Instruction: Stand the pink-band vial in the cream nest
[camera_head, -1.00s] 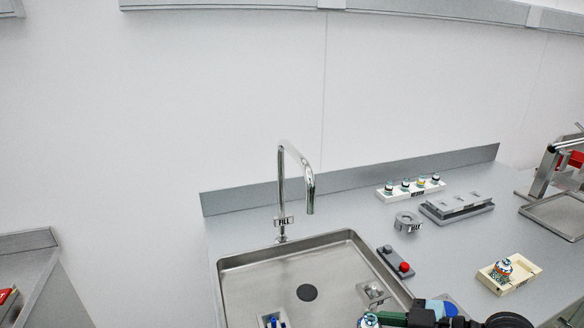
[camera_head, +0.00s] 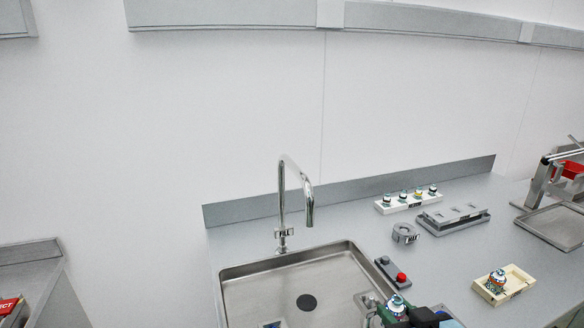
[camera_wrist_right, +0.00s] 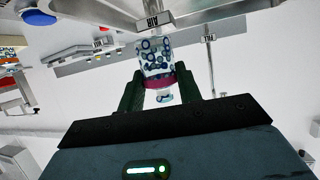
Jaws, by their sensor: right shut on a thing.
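My right gripper (camera_wrist_right: 160,92) is shut on the pink-band vial (camera_wrist_right: 157,58), a clear vial with blue ring marks and a pink band, shown between the fingers in the wrist view. In the head view my right gripper (camera_head: 400,318) is at the bottom edge, with the held vial (camera_head: 397,304) above the sink's right side; its band cannot be made out there. The cream nest (camera_head: 516,283) lies on the counter to the right. Another vial (camera_head: 497,279) stands at its left part; its right part looks empty. My left gripper is not in view.
The steel sink (camera_head: 250,267) with a tall tap (camera_head: 283,205) is left of the gripper. A grey box with a red button (camera_head: 401,277), a grey ring holder (camera_head: 404,233), a grey slotted block (camera_head: 453,218) and a white rack (camera_head: 408,204) with several vials stand behind.

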